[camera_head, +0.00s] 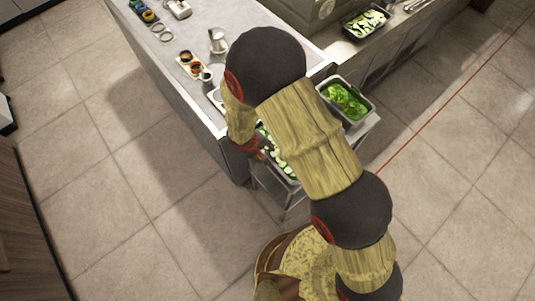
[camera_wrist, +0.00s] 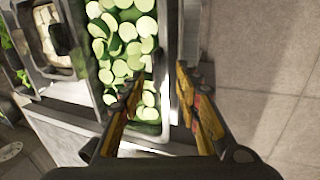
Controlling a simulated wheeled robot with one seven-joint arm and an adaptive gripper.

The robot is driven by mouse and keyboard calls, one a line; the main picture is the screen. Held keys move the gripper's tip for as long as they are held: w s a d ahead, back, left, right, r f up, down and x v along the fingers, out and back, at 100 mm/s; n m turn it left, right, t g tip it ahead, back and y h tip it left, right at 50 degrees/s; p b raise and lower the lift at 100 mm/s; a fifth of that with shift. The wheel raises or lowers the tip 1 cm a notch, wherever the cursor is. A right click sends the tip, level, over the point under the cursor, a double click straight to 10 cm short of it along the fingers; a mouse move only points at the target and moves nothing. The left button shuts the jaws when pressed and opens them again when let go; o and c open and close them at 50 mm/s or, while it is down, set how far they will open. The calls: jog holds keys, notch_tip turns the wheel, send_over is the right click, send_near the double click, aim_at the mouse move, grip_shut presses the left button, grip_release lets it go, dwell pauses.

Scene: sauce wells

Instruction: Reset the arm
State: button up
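My gripper (camera_wrist: 161,80) is open in the wrist view, its two yellow and dark fingers apart with nothing held between them. It hangs over the right edge of a long container of sliced cucumber (camera_wrist: 120,40). I cannot tell whether the left finger touches the slices or is only above them. In the head view my arm crosses the middle of the picture and bends over the counter corner. It hides most of my gripper and part of the cucumber container (camera_head: 291,177).
A tray of green leaves (camera_head: 347,101) stands right of my arm. The counter (camera_head: 130,22) holds a metal pot (camera_head: 218,41) and a board with sauce cups (camera_head: 190,66). A black tray of slices (camera_head: 365,22) stands behind. Tiled floor lies open left and right.

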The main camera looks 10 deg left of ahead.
jog(key=v, duration=0.7)
jog(key=shift+r, duration=0.2)
